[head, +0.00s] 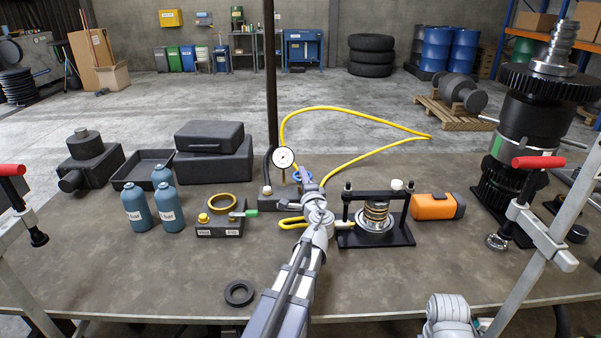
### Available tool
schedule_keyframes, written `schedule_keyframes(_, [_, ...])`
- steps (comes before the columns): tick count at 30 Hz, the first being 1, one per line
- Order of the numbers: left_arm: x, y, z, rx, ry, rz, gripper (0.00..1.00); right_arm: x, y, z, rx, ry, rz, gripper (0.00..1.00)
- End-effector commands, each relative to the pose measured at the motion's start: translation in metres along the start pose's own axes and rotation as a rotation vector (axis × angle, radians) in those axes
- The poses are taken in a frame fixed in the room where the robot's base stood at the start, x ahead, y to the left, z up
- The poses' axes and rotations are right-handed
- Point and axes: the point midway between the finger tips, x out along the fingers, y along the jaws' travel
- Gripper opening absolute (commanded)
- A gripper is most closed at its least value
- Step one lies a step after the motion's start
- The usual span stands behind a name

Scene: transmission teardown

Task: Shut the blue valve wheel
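The blue valve wheel (304,174) shows as a small blue patch just right of the white round gauge (284,158). My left arm comes in from the bottom middle, and my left gripper (308,186) is right at the wheel and covers most of it. I cannot tell whether the fingers touch the wheel or are closed around it. Part of my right arm shows at the bottom right; its gripper is not in view.
A yellow hose (352,108) loops behind the wheel. A black press frame (376,237) stands close right of my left arm, with an orange box (437,206) beyond. Blue bottles (138,208) and a black ring (239,292) are on the left. The front table (120,285) is mostly clear.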

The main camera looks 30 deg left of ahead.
Motion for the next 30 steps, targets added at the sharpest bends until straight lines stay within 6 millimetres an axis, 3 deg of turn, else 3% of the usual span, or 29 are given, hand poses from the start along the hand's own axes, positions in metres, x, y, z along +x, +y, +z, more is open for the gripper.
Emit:
schedule_keyframes(1, [0.011, 0.0, -0.001, 0.0, -0.002, 0.0, 0.29, 0.0, 0.0, 0.0, 0.0, 0.0, 0.0, 0.67])
schedule_keyframes(6, [0.028, 0.0, -0.001, 0.0, -0.001, 0.0, 0.29, 0.0, 0.0, 0.0, 0.0, 0.0, 0.0, 0.67])
schedule_keyframes(19, [0.034, 0.0, 0.0, 0.0, 0.0, 0.0, 0.29, 0.0, 0.0, 0.0, 0.0, 0.0, 0.0, 0.67])
schedule_keyframes(27, [0.034, 0.0, 0.0, 0.0, 0.0, 0.0, 0.0, 0.0, 0.0, 0.0, 0.0, 0.0, 0.0, 0.67])
schedule_keyframes(30, [0.034, 0.0, 0.0, 0.0, 0.0, 0.0, 0.0, 0.0, 0.0, 0.0, 0.0, 0.0, 0.0, 0.67])
